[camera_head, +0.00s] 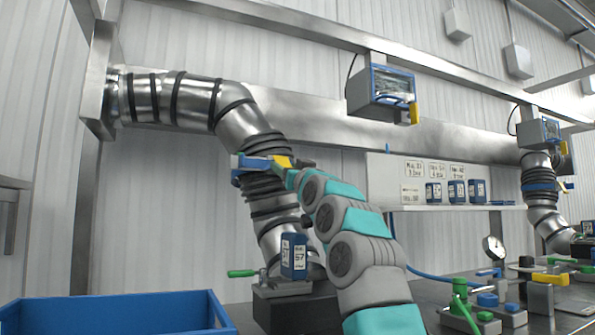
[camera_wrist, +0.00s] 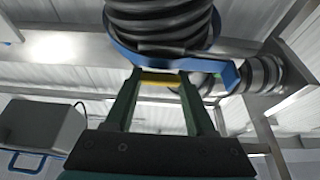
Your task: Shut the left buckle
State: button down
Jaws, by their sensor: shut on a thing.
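The left buckle is a blue clamp band (camera_head: 240,162) around the black ribbed sleeve of the bent steel pipe on the left. Its yellow lever (camera_head: 284,161) sticks out to the right of the band. In the wrist view the blue band (camera_wrist: 225,76) curves around the dark ribbed sleeve (camera_wrist: 160,25), and the yellow lever (camera_wrist: 160,78) lies between my green fingertips. My gripper (camera_head: 280,168) is shut on this lever, just beside the band. The far side of the band and its catch are hidden, so I cannot tell whether the buckle is closed.
A blue-and-white labelled box (camera_head: 294,257) stands below the pipe, near a green-handled clamp (camera_head: 243,273). A blue bin (camera_head: 120,312) is at lower left. A grey box (camera_head: 380,88) hangs above right. Fixtures and a gauge (camera_head: 493,247) crowd the right bench.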

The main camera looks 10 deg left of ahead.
jog(key=shift+w+f, duration=0.1)
jog(key=shift+f, duration=0.1)
jog(key=c, duration=0.5)
grip_release()
jog(key=shift+o, duration=1.3)
jog(key=shift+r, duration=0.1)
jog(key=shift+s, duration=0.2)
jog(key=b+v, duration=0.7)
jog(key=b, duration=0.1)
jog(key=shift+s+d, duration=0.2)
jog(key=shift+d, duration=0.05)
